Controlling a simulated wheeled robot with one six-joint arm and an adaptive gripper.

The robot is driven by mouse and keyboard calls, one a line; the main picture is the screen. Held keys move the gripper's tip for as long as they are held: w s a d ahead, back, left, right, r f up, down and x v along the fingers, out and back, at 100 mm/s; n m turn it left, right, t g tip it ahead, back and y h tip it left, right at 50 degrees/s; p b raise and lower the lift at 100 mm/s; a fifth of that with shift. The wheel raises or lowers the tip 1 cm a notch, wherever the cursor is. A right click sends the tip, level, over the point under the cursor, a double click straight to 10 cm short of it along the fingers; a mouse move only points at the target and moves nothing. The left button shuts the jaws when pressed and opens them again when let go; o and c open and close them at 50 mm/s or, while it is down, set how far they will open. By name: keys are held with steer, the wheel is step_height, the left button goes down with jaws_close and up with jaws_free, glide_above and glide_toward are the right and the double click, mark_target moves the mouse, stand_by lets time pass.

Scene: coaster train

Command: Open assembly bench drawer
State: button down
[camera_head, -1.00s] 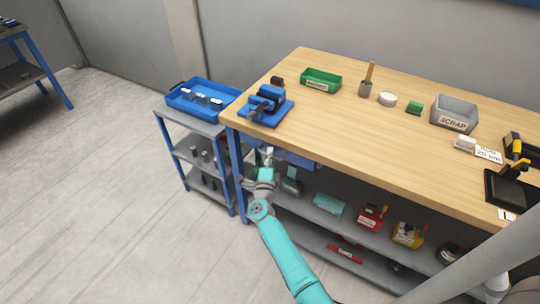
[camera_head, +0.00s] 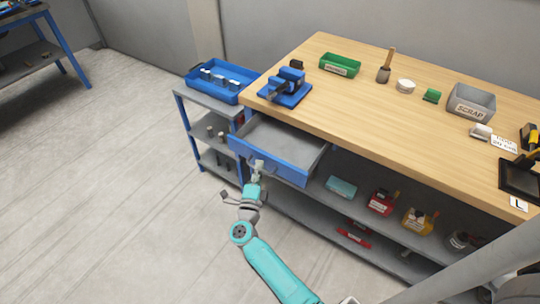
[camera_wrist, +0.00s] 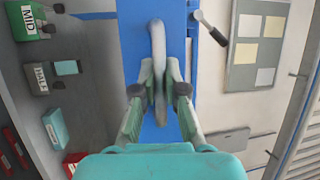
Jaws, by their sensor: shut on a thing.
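The assembly bench (camera_head: 400,130) has a wooden top and a blue drawer (camera_head: 290,170) under its left end. The drawer is pulled well out, and its grey inside looks empty in the head view. The blue drawer front (camera_wrist: 130,45) shows behind the handle.
A grey cart (camera_head: 200,103) with a blue tray (camera_head: 222,82) stands left of the bench. The lower shelf holds a teal box (camera_head: 341,187), a red bin (camera_head: 382,202) and a yellow bin (camera_head: 419,221). A blue vise (camera_head: 285,90) sits on the bench top. Open floor (camera_head: 110,190) lies left.

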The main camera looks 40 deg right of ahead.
steer(key=shift+s+a, duration=0.25)
steer(key=shift+a, duration=0.45)
steer(key=shift+s+a, duration=0.25)
steer(key=shift+a, duration=0.4)
steer(key=shift+s+a, duration=0.25)
steer(key=shift+a, duration=0.45)
steer(key=c, duration=1.2)
jaws_free()
steer(key=v, duration=1.2)
